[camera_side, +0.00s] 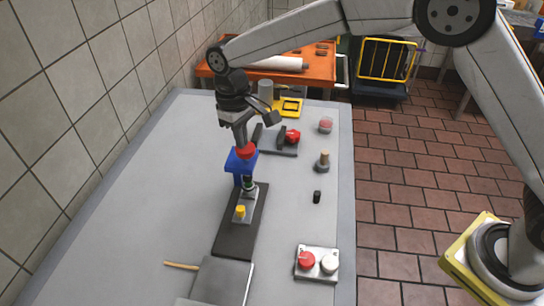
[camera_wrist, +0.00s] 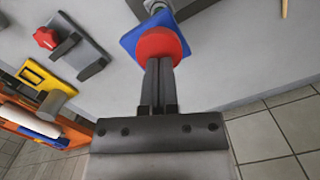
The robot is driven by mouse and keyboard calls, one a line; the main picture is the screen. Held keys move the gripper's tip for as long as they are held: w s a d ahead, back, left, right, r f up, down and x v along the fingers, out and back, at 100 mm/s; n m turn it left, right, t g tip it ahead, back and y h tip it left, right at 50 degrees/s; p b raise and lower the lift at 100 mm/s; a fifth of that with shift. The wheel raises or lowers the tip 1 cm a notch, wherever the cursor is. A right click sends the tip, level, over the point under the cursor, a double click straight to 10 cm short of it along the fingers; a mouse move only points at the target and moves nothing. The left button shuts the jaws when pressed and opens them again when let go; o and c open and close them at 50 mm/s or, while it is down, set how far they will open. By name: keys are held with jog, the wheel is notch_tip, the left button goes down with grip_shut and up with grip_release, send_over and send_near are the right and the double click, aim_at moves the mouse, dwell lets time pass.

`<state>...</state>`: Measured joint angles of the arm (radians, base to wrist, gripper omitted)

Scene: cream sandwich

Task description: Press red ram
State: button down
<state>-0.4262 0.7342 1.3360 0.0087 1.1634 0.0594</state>
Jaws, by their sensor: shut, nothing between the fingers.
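The red ram (camera_side: 247,152) is a round red cap on top of a blue press body (camera_side: 238,165). In the wrist view the red ram (camera_wrist: 158,42) is a disc in front of the blue body (camera_wrist: 129,44). My gripper (camera_side: 243,143) is shut and empty, pointing down with its fingertips right at the top of the ram. In the wrist view the closed fingertips (camera_wrist: 160,63) overlap the disc's near edge; I cannot tell whether they press on it. A dark, part-hidden piece (camera_side: 248,184) sits under the press on a grey holder with a yellow knob (camera_side: 240,211).
The holder stands on a dark base strip (camera_side: 236,238). A dark fixture with a red knob (camera_side: 292,137) lies to the right behind. A button box (camera_side: 317,263) with red and white buttons is at front right. A small black cylinder (camera_side: 317,196) stands nearby. The table's left side is clear.

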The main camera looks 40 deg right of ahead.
jog(key=shift+s+f, duration=0.15)
jog(key=shift+f, duration=0.6)
jog(key=shift+w+a+r, duration=0.15)
jog(key=shift+w+r, duration=0.05)
jog(key=shift+w, duration=0.3)
jog(key=shift+w+a+r, duration=0.15)
jog(key=shift+w+a, duration=0.05)
jog(key=shift+w, duration=0.35)
jog(key=shift+w+a+r, duration=0.15)
jog(key=shift+w+r, duration=0.05)
jog(key=shift+w, duration=0.3)
jog(key=shift+r, duration=0.1)
notch_tip(320, 180, up, 8)
jog(key=shift+w+a, duration=0.15)
jog(key=shift+w, duration=0.2)
